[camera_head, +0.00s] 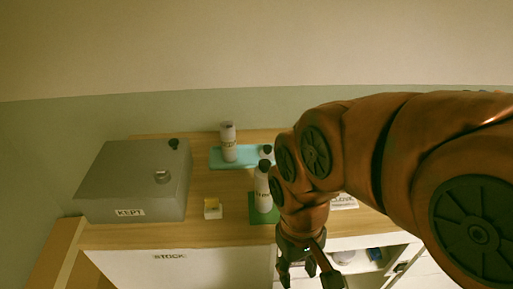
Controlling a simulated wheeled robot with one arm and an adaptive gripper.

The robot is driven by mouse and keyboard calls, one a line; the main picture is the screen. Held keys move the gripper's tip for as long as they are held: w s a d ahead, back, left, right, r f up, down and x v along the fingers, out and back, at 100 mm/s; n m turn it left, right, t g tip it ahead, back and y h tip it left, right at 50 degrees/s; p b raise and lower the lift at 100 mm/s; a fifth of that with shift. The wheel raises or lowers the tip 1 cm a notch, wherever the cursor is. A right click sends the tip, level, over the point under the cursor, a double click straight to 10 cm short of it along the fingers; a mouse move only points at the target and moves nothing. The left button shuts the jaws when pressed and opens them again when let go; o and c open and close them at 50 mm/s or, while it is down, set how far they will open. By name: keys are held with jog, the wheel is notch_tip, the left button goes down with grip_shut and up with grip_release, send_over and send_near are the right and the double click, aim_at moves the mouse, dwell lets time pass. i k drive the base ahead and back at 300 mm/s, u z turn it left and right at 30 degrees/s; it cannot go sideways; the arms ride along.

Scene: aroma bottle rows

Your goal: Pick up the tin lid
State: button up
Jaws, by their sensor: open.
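A grey box labelled KEPT (130,185) stands at the left end of the wooden counter, its flat top facing up. A small silver piece (162,177) and a dark knob-like piece (174,144) show on its top. I cannot tell for sure which part is the tin lid; the box's flat top or the silver piece could be it. My gripper (308,279) is open and points down in front of the counter's front edge, well to the right of the box.
A white bottle (228,145) stands on a teal mat (243,157) at the back. Another white bottle with a dark cap (263,187) stands on a green mat (257,217). An open shelf (365,262) lies below right.

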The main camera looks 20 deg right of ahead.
aim_at(268, 152)
jog(key=z, duration=0.95)
jog(key=k, duration=0.9)
jog(key=u, duration=1.3)
